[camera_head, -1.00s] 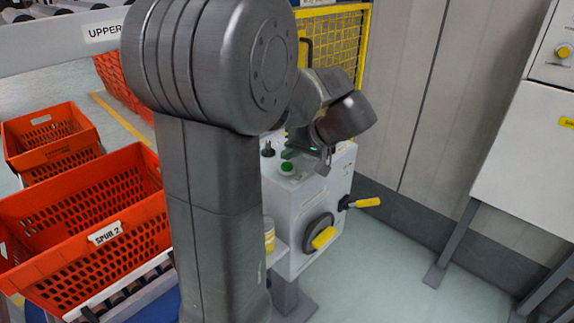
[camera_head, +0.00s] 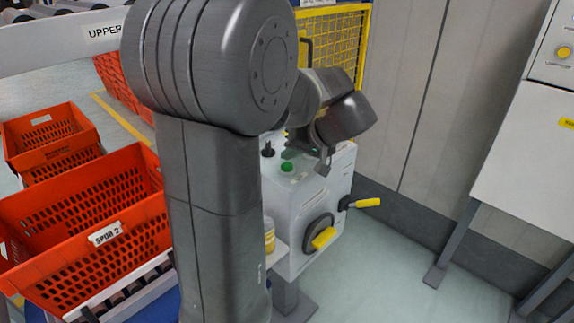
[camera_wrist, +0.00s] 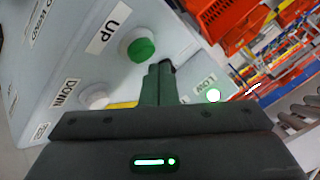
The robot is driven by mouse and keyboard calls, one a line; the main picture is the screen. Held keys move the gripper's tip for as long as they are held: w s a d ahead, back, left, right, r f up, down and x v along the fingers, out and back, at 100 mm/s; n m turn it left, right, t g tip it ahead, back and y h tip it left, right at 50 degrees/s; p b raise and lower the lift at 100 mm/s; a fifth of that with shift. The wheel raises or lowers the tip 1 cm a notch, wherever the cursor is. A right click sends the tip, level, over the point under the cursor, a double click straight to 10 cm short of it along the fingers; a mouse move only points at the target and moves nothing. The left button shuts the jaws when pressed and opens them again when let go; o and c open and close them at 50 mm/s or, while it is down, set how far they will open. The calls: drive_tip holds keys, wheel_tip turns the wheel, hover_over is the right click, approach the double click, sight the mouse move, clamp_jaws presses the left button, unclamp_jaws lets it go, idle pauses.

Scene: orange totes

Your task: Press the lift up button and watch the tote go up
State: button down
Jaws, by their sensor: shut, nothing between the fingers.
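The green round button (camera_wrist: 140,48) sits beside the UP label (camera_wrist: 109,30) on a pale control box. In the head view the green button (camera_head: 287,167) is on top of the white box (camera_head: 300,200). My gripper (camera_wrist: 160,68) is shut and empty, its fingertips just right of the green button in the wrist view; I cannot tell whether they touch the box. My gripper (camera_head: 290,153) also shows low over the box top in the head view, partly hidden by the wrist. An orange tote (camera_head: 60,245) labelled SPUR 2 stands at left; which tote is on the lift is unclear.
A white button (camera_wrist: 95,96) is near the DOWN label, and a white light (camera_wrist: 213,95) is near the LOW label. A black-stemmed control (camera_head: 267,150) stands on the box top. A yellow-handled lever (camera_head: 365,203) sticks out right. Yellow mesh fencing (camera_head: 335,45) is behind.

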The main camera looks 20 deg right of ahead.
drive_tip(key=shift+f, duration=0.1)
idle(0.3)
drive_tip(key=shift+f+b, duration=0.35)
drive_tip(key=shift+b, duration=0.15)
